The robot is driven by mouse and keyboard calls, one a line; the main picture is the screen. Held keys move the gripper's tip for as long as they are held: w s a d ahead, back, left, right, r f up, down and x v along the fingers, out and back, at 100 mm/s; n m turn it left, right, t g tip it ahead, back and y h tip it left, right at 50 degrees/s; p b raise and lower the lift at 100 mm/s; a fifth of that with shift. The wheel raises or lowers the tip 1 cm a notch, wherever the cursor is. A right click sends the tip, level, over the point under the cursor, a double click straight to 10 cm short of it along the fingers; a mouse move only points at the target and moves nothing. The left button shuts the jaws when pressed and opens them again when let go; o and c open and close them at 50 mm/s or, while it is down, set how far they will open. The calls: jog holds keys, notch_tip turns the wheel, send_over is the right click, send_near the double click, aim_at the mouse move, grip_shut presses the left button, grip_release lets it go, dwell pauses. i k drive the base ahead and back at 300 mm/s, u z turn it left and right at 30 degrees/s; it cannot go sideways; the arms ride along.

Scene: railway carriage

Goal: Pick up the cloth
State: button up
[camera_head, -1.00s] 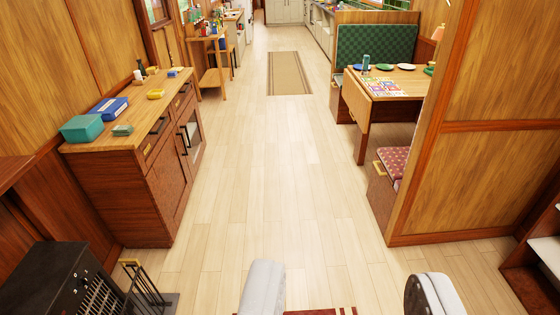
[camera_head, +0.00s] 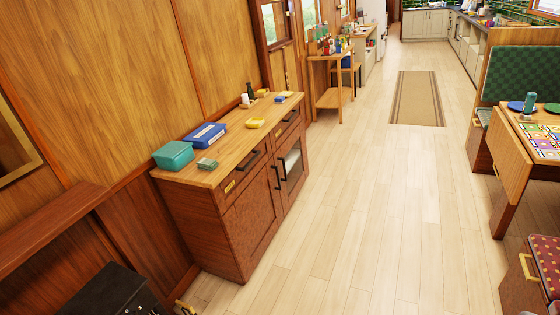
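No item is clearly recognisable as a cloth. A small grey-green item (camera_head: 207,164) lies on the near part of the wooden cabinet top (camera_head: 226,157); it is too small to tell whether it is folded fabric. A small yellow item (camera_head: 255,123) lies farther back on the same top, also unclear. A teal box (camera_head: 173,155) and a blue box (camera_head: 205,135) stand beside them. My gripper is not in view.
A black stove (camera_head: 108,292) stands at the bottom left. The pale floor (camera_head: 355,220) right of the cabinet is clear, with a beige rug (camera_head: 417,98) farther back. A table (camera_head: 510,150) and a green-backed bench (camera_head: 522,75) stand at the right.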

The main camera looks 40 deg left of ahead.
aim_at(205, 163)
jog(key=u, duration=0.1)
jog(key=i, duration=1.3)
jog(key=u, duration=0.5)
jog(key=i, duration=1.25)
jog(key=u, duration=1.2)
jog(key=i, duration=1.3)
jog(key=u, duration=0.5)
